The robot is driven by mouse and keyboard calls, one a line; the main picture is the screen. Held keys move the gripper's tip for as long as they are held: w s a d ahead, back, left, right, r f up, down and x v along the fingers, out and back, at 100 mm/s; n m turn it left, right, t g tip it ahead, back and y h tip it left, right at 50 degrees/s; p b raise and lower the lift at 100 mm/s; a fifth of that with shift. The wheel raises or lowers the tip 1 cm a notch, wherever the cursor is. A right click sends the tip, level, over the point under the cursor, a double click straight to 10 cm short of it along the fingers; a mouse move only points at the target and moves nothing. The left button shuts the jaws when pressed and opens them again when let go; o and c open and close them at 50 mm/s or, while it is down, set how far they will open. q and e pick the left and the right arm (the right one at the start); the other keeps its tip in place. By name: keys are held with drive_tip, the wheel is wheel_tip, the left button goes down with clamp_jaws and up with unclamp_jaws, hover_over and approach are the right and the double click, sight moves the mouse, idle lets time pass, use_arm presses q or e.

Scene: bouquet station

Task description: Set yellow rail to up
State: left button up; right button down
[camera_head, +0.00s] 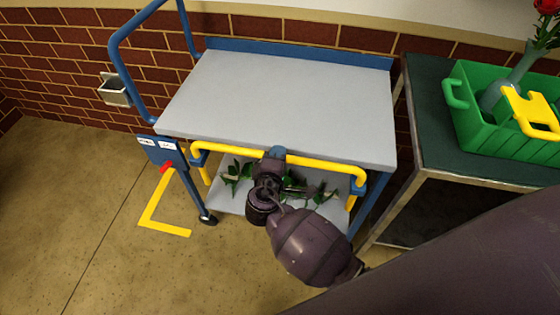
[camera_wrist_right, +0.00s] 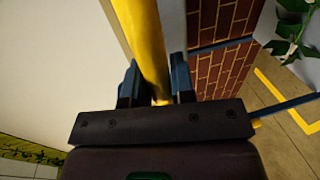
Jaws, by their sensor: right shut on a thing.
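The yellow rail (camera_head: 318,162) runs along the front of a blue and grey cart (camera_head: 280,95), close to the tabletop's front edge. Its ends bend down to blue brackets at the cart's front corners. My right gripper (camera_head: 274,153) is shut on the rail near its middle and hides a short part of it. In the right wrist view the rail (camera_wrist_right: 143,40) passes between the two blue fingertips of my right gripper (camera_wrist_right: 156,82). My left gripper is not in view.
Leafy green stems (camera_head: 236,175) lie on the cart's lower shelf. A small blue panel with a red lever (camera_head: 168,166) is at the cart's left corner. A green crate (camera_head: 482,125) with a vase stands on the right table. The cart's top is clear.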

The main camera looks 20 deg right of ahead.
wheel_tip(320, 180, up, 11)
drive_tip(key=p, duration=0.5)
drive_tip(key=shift+w+f+p, duration=0.15)
drive_tip(key=shift+f+p, duration=0.05)
drive_tip(key=shift+p, duration=0.2)
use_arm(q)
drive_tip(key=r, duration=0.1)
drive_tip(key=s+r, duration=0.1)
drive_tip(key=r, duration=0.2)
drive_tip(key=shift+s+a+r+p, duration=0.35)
use_arm(e)
drive_tip(key=shift+r, duration=0.35)
drive_tip(key=c, duration=1)
unclamp_jaws()
drive_tip(key=shift+f, duration=0.15)
drive_tip(key=shift+s+a, duration=0.15)
drive_tip(key=shift+s, duration=0.15)
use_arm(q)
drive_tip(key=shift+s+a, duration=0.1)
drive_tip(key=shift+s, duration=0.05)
use_arm(e)
drive_tip(key=v, duration=1)
drive_tip(key=shift+s+a, duration=0.1)
drive_tip(key=shift+s, duration=0.05)
